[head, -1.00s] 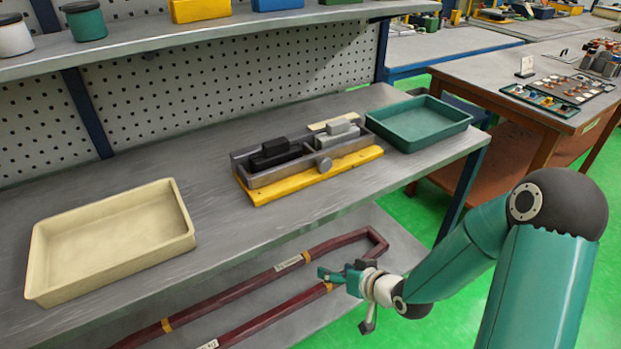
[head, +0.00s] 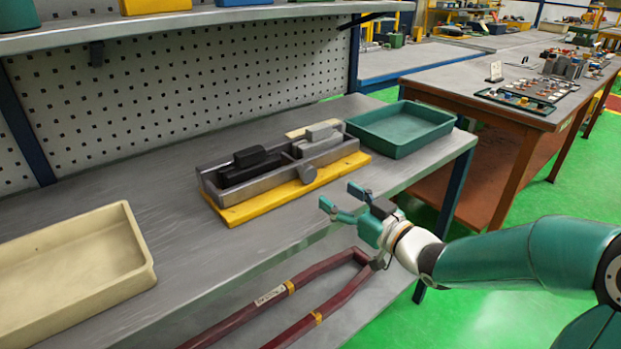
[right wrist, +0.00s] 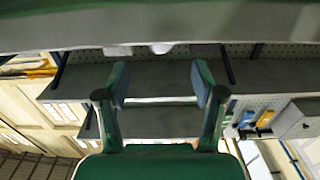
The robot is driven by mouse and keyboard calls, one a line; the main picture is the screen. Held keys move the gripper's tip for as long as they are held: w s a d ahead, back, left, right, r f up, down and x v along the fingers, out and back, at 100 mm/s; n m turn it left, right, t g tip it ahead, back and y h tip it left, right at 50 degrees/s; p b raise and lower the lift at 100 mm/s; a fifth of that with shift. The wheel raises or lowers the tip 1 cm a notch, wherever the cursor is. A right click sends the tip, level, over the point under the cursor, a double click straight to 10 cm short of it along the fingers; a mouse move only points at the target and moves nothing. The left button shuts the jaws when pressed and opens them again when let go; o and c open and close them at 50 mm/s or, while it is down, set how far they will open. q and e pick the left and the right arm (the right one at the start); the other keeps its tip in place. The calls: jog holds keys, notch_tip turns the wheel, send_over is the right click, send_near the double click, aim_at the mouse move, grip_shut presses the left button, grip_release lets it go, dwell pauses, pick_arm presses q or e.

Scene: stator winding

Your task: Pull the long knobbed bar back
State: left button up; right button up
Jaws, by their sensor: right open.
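A clamp-like fixture on a yellow base (head: 245,208) stands on the grey bench. A black block (head: 250,165) and a light grey block (head: 318,143) sit in the fixture. My right gripper (head: 341,197) is open and empty, in front of the bench edge, right of and below the knob, apart from it. In the right wrist view its two fingers (right wrist: 160,84) are spread with nothing between them. My left gripper is not in view.
A green tray (head: 398,153) stands right of the fixture and a cream tray (head: 135,280) at the left. Dark red bent loops (head: 330,262) lie on the lower shelf below my right gripper. The bench between cream tray and fixture is clear.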

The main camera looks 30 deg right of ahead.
aim_at(311, 178)
jog(key=w, duration=0.9)
jog(key=shift+w+a, duration=0.35)
jog(key=shift+c, duration=0.2)
jog(key=shift+s, duration=0.1)
grip_shut()
